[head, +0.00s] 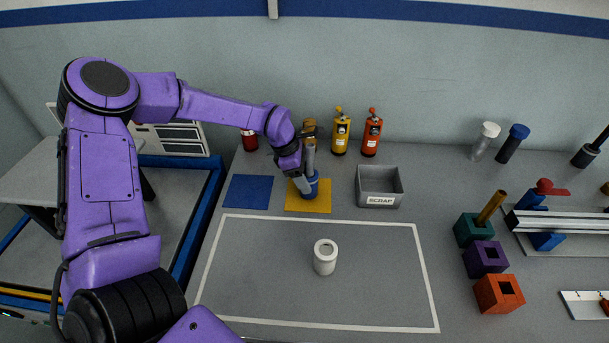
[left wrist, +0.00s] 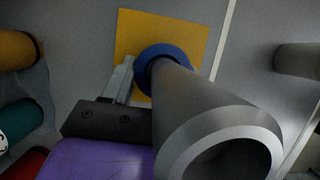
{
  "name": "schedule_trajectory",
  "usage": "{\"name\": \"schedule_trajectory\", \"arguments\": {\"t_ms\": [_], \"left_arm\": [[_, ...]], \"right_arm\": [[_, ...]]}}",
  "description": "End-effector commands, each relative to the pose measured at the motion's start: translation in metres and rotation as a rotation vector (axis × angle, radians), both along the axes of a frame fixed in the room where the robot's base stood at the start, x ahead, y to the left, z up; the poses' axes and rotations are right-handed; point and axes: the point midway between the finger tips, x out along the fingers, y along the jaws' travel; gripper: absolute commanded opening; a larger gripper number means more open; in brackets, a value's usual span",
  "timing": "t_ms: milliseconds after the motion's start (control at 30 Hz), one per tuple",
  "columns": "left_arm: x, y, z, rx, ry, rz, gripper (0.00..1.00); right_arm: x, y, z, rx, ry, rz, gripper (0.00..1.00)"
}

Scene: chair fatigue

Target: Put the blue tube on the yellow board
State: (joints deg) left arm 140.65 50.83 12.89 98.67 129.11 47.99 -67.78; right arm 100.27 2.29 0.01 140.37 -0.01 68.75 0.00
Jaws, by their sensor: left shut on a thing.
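The blue tube shows as a blue ring-like end (head: 311,186) over the yellow board (head: 294,208) in the head view. In the left wrist view, the blue end (left wrist: 168,62) lies over the yellow board (left wrist: 190,28), with a grey cylinder (left wrist: 185,100) rising from it toward the camera. My left gripper (head: 305,184) reaches down over the board and is shut on the blue tube. One finger shows beside the tube in the left wrist view; the other is hidden. I cannot tell whether the tube's underside touches the board. My right gripper is not in view.
A blue board (head: 249,192) lies left of the yellow one, and a grey SCRAP bin (head: 379,188) stands to its right. Several bottles stand behind. A white tube (head: 325,258) stands in the white-outlined area (head: 385,290), which is otherwise clear. Coloured blocks (head: 486,257) stand at right.

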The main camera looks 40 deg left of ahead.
Motion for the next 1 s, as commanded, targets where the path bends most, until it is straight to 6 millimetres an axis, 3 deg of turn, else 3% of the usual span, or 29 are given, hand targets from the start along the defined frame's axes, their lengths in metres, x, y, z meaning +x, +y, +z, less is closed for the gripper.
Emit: {"name": "schedule_trajectory", "arguments": {"t_ms": [100,133,200,567,1000], "left_arm": [[0.0,0.0,-0.004,-0.001,-0.001,-0.001,0.27],[0.0,0.0,-0.004,0.0,0.0,-0.001,0.65],[0.0,0.0,-0.003,0.0,0.0,-0.001,0.84],[0.0,0.001,0.005,-0.001,-0.003,0.001,0.84],[-0.02,0.034,0.097,-0.001,-0.004,0.0,0.84]], "right_arm": [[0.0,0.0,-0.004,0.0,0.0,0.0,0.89],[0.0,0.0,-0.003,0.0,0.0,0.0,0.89],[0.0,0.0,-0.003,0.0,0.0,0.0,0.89],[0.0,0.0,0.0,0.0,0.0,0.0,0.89],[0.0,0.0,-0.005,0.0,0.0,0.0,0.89]]}}
